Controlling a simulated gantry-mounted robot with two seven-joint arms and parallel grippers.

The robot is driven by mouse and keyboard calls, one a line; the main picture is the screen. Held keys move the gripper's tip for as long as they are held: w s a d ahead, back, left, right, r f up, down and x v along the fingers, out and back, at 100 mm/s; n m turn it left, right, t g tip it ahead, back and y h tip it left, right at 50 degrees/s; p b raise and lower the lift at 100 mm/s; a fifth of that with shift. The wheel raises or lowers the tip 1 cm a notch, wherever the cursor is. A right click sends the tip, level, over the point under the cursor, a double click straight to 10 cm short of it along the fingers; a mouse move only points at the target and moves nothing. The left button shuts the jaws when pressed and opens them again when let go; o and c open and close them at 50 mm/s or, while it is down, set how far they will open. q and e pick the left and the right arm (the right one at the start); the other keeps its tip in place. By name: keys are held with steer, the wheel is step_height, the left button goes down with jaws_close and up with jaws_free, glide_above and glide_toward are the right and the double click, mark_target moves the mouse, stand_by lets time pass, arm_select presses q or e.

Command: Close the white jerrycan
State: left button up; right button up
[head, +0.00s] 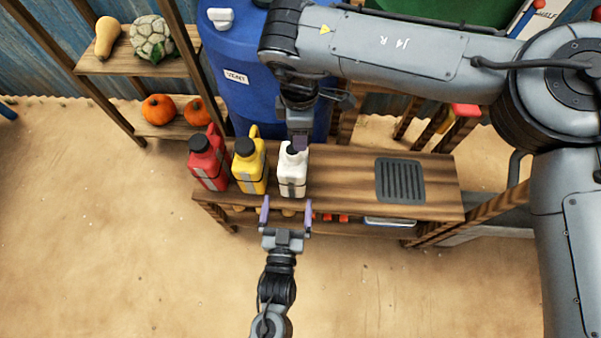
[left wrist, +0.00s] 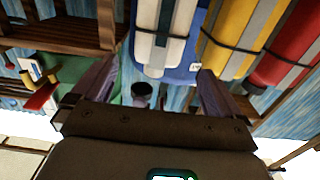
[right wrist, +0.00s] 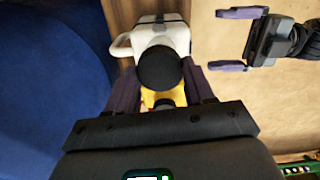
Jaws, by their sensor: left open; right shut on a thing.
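The white jerrycan (head: 293,173) stands upright on the wooden bench, at the right end of a row of cans. Its body also shows in the right wrist view (right wrist: 150,32) and, upside down, in the left wrist view (left wrist: 160,40). My right gripper (head: 299,142) reaches down over its top and is shut on a black cap (right wrist: 160,69). The cap is at the can's mouth; whether it is seated cannot be told. My left gripper (head: 285,208) is open and empty in front of the white jerrycan, its fingers pointing at it, apart from it.
A yellow jerrycan (head: 249,172) and a red jerrycan (head: 208,166), both with black caps, stand close on the left. A dark slotted mat (head: 400,181) lies on the bench at right, with bare wood between. A blue barrel (head: 238,95) stands behind.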

mark_target(293, 164)
steer(key=shift+a+r+n, duration=0.3)
steer(key=shift+a+r, duration=0.35)
steer(key=shift+a, duration=0.35)
steer(key=shift+w+r, duration=0.1)
steer(key=shift+r, duration=0.2)
arm_select(q)
steer(key=shift+w+d, duration=0.1)
steer(key=shift+w, duration=0.25)
steer(key=shift+w, duration=0.5)
steer(key=w, duration=0.3)
steer(key=w+d, duration=0.1)
steer(key=w, duration=0.6)
steer(key=shift+w+d, duration=0.3)
steer(key=shift+w, duration=0.1)
steer(key=shift+c, duration=0.3)
